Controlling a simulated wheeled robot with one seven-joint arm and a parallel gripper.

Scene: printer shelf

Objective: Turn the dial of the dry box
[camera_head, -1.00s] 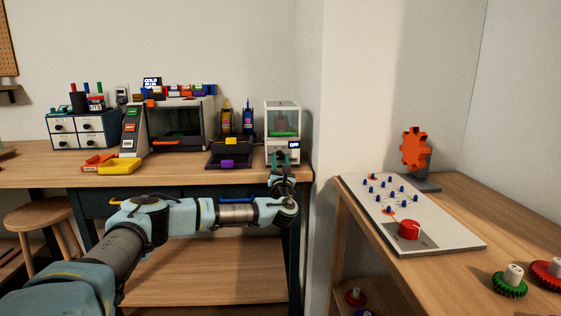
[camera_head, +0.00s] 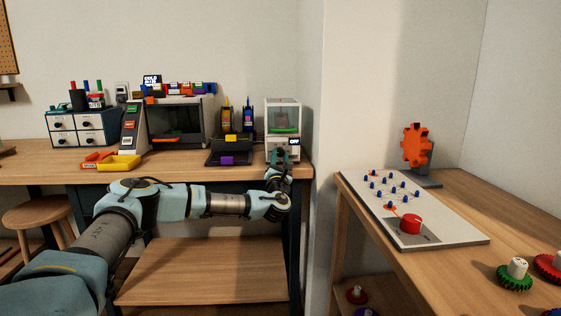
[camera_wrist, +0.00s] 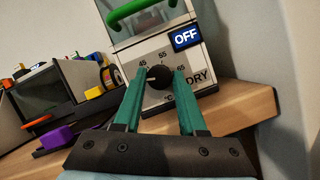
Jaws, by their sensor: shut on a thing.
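The dry box (camera_head: 283,118) stands at the right end of the back workbench, a white box with a clear window and a green handle. In the wrist view its front (camera_wrist: 183,62) shows an "OFF" display (camera_wrist: 186,37), temperature marks and the word "DRY". Its black dial (camera_wrist: 158,78) has a pale pointer line aimed to the left. My gripper (camera_wrist: 161,82) has two green fingers, one on each side of the dial, and is shut on it. In the head view my gripper (camera_head: 279,159) is at the box's lower front, and the dial is hidden there.
A side table with a white panel (camera_head: 440,229) and red knob stands at right.

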